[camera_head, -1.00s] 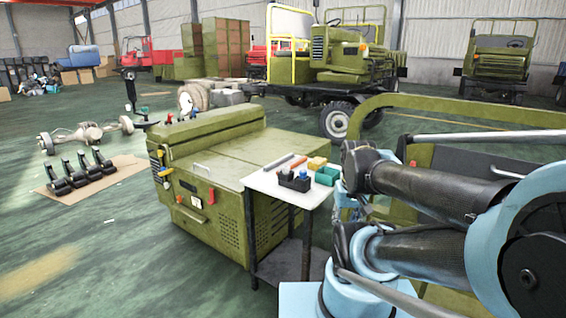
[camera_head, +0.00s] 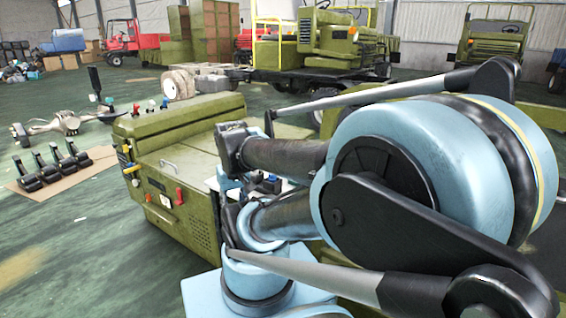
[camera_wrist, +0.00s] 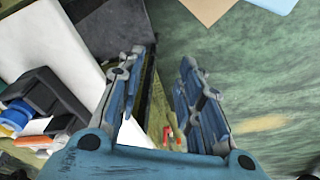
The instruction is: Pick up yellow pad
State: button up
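The yellow pad does not show clearly in either current view. In the head view my arm covers most of the small white-topped table (camera_head: 212,184), where a yellow block lay in the earlier picture. My gripper (camera_wrist: 163,62) shows in the wrist view with its two blue fingers apart and nothing between them. It is beside the white tabletop (camera_wrist: 45,45), which lies to the left in that view. In the head view the gripper is hard to make out behind my arm.
A black holder (camera_wrist: 52,95) is on the left in the wrist view, with blue and orange items near it. A green machine cabinet (camera_head: 190,130) adjoins the table. Black parts (camera_head: 55,165) lie on cardboard to the left. Open green floor (camera_head: 70,250) lies in front.

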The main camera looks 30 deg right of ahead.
jog(key=shift+d, duration=0.15)
jog(key=o, duration=0.5)
jog(key=shift+s+r, duration=0.2)
jog(key=o, duration=0.4)
jog(key=shift+s+d+r+m, duration=0.1)
jog(key=shift+r+m, duration=0.2)
jog(key=shift+r, duration=0.05)
jog(key=o, duration=0.7)
jog(key=w+r+m, duration=0.2)
jog(key=shift+w+d+r, duration=0.1)
jog(key=shift+w+d, duration=0.1)
jog(key=shift+w, duration=0.1)
jog(key=w+d+r+m+y, duration=0.1)
jog(key=w+d+r+m, duration=0.8)
jog(key=w+d+m, duration=0.3)
jog(key=w+d+r+m+t+y, duration=0.1)
jog(key=w+d+m, duration=0.3)
jog(key=d+m, duration=0.6)
jog(key=w+d+m+t, duration=0.1)
jog(key=w+d+m, duration=0.35)
jog(key=d, duration=1.05)
jog(key=shift+m, duration=0.55)
jog(key=x, duration=1.1)
jog(key=s+x, duration=0.1)
jog(key=x, duration=0.4)
jog(key=shift+a+f, duration=0.4)
